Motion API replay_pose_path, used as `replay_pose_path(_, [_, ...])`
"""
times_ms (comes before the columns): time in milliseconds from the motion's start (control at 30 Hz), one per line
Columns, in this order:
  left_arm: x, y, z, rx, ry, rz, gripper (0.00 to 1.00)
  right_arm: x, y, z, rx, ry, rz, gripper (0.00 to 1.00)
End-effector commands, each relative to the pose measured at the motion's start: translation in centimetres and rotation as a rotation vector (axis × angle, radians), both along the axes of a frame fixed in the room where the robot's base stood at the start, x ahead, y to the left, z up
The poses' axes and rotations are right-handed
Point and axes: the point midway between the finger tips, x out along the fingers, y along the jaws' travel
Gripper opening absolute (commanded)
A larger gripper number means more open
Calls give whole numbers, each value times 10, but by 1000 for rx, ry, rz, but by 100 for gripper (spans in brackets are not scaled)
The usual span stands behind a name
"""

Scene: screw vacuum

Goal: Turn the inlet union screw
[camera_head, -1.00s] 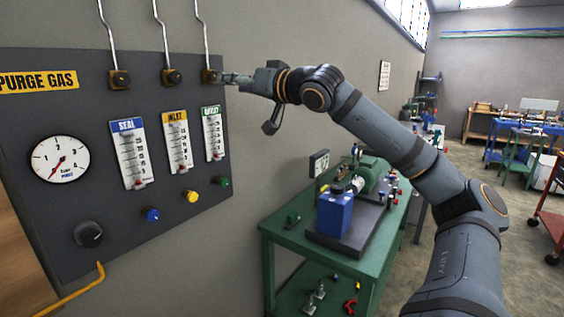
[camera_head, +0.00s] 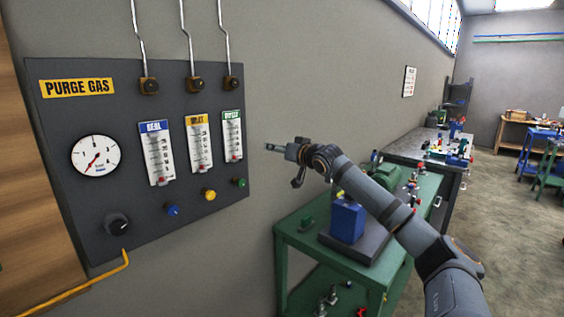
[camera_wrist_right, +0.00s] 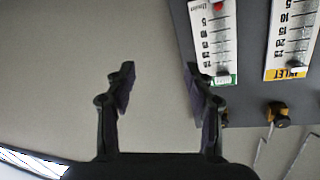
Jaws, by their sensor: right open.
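The inlet union (camera_head: 194,83) is a brass block with a dark round screw face, at the foot of the middle pipe above the yellow-labelled inlet flowmeter (camera_head: 200,142). In the right wrist view, which is upside down, the brass inlet union (camera_wrist_right: 278,115) shows at the right, beyond the yellow label. My right gripper (camera_head: 272,148) is in the air right of the panel, lower than the unions and touching nothing. In the wrist view its jaws (camera_wrist_right: 160,75) are apart and empty, with plain wall behind them. My left gripper is not in view.
The dark purge gas panel (camera_head: 70,215) carries similar unions on either side, at the seal (camera_head: 149,86) and the green-labelled flowmeter (camera_head: 231,83). A gauge, knobs and thin pipes surround them. A green bench (camera_head: 283,235) with a blue block stands below my right arm.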

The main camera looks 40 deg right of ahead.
Motion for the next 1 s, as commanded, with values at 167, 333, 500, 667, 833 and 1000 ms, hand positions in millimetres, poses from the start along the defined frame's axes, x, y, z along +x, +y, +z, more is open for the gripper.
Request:
replay_pose_path(167, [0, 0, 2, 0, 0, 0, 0, 6, -11, -31, 0, 29, -22, 54])
replay_pose_path(333, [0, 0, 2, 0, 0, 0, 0, 8, -16, -46, -3, 44, -33, 54])
replay_pose_path(500, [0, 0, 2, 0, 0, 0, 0, 9, -17, -49, -4, 47, -35, 54])
replay_pose_path(667, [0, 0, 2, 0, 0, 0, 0, 9, -17, -49, -4, 47, -34, 54])
replay_pose_path(833, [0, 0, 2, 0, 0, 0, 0, 8, -17, -49, -4, 47, -34, 54])
replay_pose_path(1000, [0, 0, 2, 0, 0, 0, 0, 9, -18, -53, -2, 51, -37, 54])
